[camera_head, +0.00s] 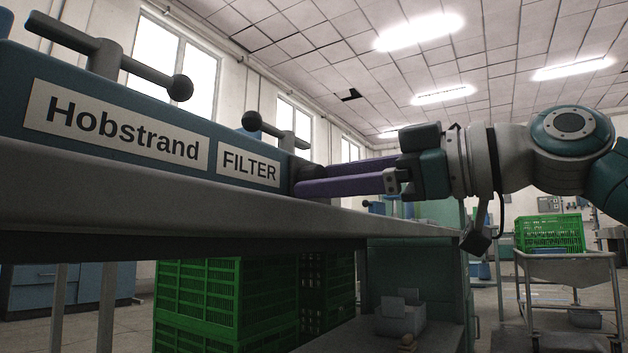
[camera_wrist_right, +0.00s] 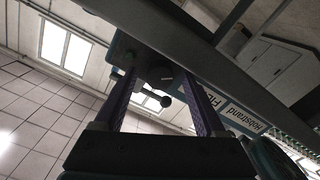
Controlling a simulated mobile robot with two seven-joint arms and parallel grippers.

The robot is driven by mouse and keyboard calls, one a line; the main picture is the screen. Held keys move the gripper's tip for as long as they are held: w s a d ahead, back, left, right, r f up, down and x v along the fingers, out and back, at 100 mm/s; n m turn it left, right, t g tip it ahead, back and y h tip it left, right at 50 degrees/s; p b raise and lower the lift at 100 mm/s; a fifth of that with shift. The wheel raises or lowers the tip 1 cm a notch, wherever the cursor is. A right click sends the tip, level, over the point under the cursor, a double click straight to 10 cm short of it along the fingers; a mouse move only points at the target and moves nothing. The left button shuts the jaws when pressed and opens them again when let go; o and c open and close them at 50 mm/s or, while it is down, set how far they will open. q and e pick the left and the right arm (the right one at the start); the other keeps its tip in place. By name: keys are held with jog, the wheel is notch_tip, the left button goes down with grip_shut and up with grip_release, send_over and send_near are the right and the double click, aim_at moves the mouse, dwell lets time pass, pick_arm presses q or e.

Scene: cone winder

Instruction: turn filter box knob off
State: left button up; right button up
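The filter box (camera_head: 100,125) is a long blue box on a grey shelf, with "Hobstrand" and "FILTER" labels on its front. Its dark round knob (camera_wrist_right: 162,76) is on its end face and shows in the right wrist view, with a pale mark on it. My right gripper (camera_head: 306,178) comes in from the right at that end. Its two purple fingers reach to either side of the knob. In the right wrist view the gripper (camera_wrist_right: 160,82) is open, with a gap showing between the fingers and the knob. My left gripper is out of view.
Dark bar handles with ball ends (camera_head: 180,88) stick out above the box. The grey shelf edge (camera_head: 200,203) runs just under the box and my fingers. Green crates (camera_head: 225,300) stand below. A cart (camera_head: 570,268) with a green crate is at the right.

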jog(key=p+v, duration=0.2)
jog(key=v, duration=0.8)
jog(key=shift+p, duration=0.3)
